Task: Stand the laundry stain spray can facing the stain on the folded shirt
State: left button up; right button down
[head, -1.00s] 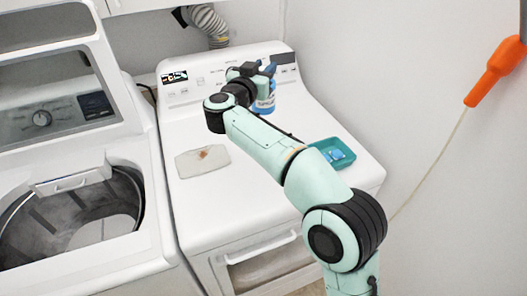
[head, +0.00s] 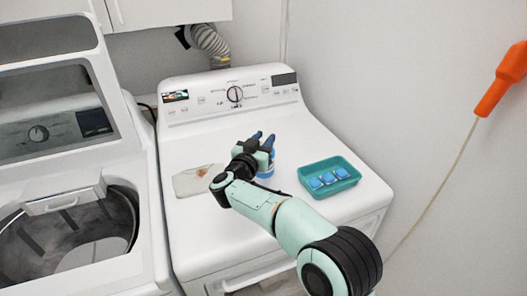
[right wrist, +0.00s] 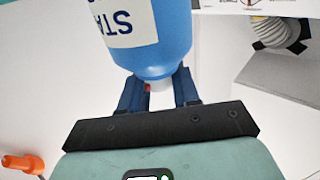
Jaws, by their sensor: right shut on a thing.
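The stain spray can (head: 265,172) is blue with a white label and appears upright over the dryer top, mostly hidden by my right gripper (head: 263,141). In the right wrist view the can (right wrist: 172,48) shows large, with part of its lettered label. My right gripper (right wrist: 158,88) is shut on its narrow white top, where a small red spot shows. I cannot tell whether the can's base touches the dryer. The folded shirt (head: 185,184), pale, lies left of the can, partly covered by my arm. Its brown stain (head: 202,172) faces up. My left gripper is not in view.
A teal tray (head: 345,186) with several blue-and-white packs stands right of the can on the white dryer (head: 310,133). The control panel (head: 215,98) rises behind. An open washer (head: 75,215) stands at left. An orange object (head: 500,80) hangs at right.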

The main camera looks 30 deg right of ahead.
jog(key=shift+f, duration=1.6)
jog(key=c, duration=0.8)
grip_release()
